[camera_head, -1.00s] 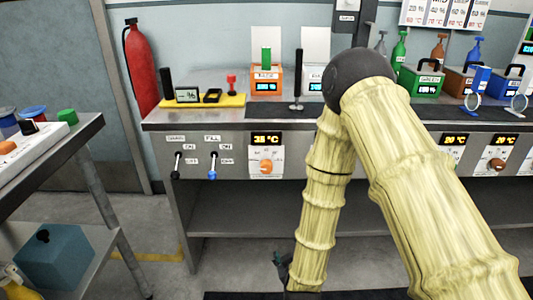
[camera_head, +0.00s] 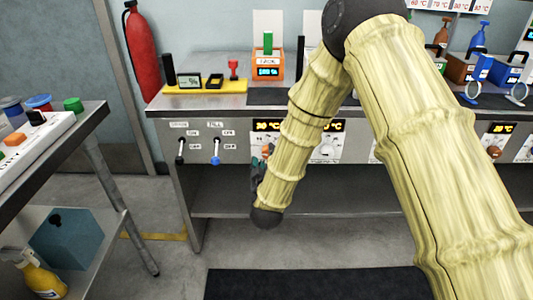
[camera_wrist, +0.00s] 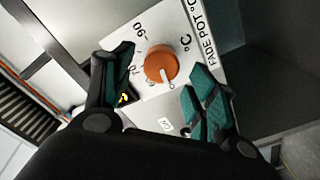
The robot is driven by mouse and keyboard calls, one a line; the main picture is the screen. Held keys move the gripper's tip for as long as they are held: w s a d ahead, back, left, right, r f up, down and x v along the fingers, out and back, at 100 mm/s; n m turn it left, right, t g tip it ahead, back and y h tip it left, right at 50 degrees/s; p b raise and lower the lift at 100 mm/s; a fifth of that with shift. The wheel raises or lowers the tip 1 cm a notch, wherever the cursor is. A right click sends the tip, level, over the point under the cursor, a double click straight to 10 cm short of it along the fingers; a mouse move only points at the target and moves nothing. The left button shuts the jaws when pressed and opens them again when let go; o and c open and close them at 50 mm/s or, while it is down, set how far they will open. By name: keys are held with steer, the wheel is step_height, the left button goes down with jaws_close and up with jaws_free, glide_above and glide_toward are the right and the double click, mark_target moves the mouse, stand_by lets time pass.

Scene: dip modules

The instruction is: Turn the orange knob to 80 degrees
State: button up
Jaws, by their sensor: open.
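The orange knob (camera_wrist: 161,65) sits on a white dial plate (camera_wrist: 205,40) in the wrist view, with a white pointer toward its lower right side in that picture. The marks 70 and 90 show beside it. My gripper (camera_wrist: 155,90) is open, with one teal-padded finger on each side of the knob, and a gap shows around the knob.
Two levers, one black (camera_head: 180,150) and one blue (camera_head: 216,150), hang left of the knob on the bench front. A side table (camera_head: 85,118) stands at left. A white-knobbed panel (camera_head: 327,149) is to the right.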

mark_target(267, 154)
steer(key=shift+w, duration=1.8)
steer(key=c, duration=1)
steer(key=shift+c, duration=0.2)
